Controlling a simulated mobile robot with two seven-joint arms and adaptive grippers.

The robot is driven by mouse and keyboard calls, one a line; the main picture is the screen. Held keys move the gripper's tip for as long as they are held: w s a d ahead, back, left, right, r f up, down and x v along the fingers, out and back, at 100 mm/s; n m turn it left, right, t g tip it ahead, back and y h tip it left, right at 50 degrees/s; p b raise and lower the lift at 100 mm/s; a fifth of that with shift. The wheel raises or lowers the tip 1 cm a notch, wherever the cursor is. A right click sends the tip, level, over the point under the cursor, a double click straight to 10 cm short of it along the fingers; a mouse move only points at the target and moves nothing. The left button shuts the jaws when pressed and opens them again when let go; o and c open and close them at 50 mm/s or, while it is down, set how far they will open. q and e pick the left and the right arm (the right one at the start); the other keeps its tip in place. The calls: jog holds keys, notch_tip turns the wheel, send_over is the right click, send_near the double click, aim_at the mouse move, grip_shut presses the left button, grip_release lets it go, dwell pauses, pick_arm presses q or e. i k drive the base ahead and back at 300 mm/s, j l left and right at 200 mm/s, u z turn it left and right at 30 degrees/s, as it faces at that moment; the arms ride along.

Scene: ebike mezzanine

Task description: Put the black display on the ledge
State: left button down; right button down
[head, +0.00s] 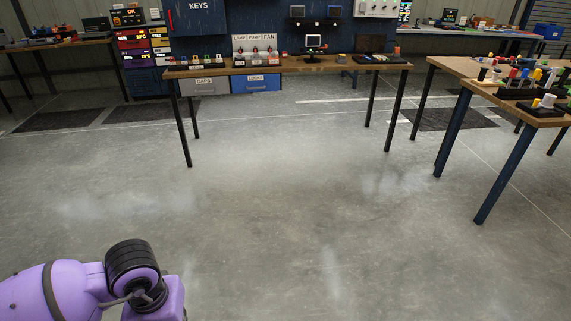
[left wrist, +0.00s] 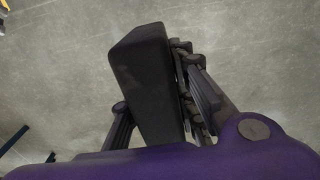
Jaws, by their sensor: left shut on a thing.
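A black display (left wrist: 148,75), seen as a dark slab with rounded edges, is held in my left gripper (left wrist: 155,85) in the left wrist view. The fingers close on it from both sides, and it is above the bare floor. In the head view only my purple left arm shows at the lower left; its gripper and the display are out of that picture. A narrow dark ledge (head: 314,21) is on the blue back wall above the middle workbench. Two small dark box-like items stand on it. My right gripper is in neither view.
The wooden workbench (head: 225,71) ahead carries switches, a small screen (head: 313,41) and a dark tray. Another table (head: 455,68) with colourful parts stands at the right. A bench (head: 60,43) is at the far left. The grey floor between is clear.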

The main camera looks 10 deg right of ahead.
aim_at(315, 21)
jog(key=i+z, duration=0.25)
jog(key=z, duration=0.25)
jog(key=i+z, duration=0.25)
jog(key=z, duration=0.25)
jog(key=i+j, duration=0.15)
jog(key=i, duration=0.25)
jog(key=i+j, duration=0.15)
jog(key=i, duration=0.25)
jog(key=i+j, duration=0.15)
jog(key=i, duration=1.65)
jog(key=i+j, duration=0.1)
jog(key=i, duration=2.65)
jog(key=l+z, duration=0.05)
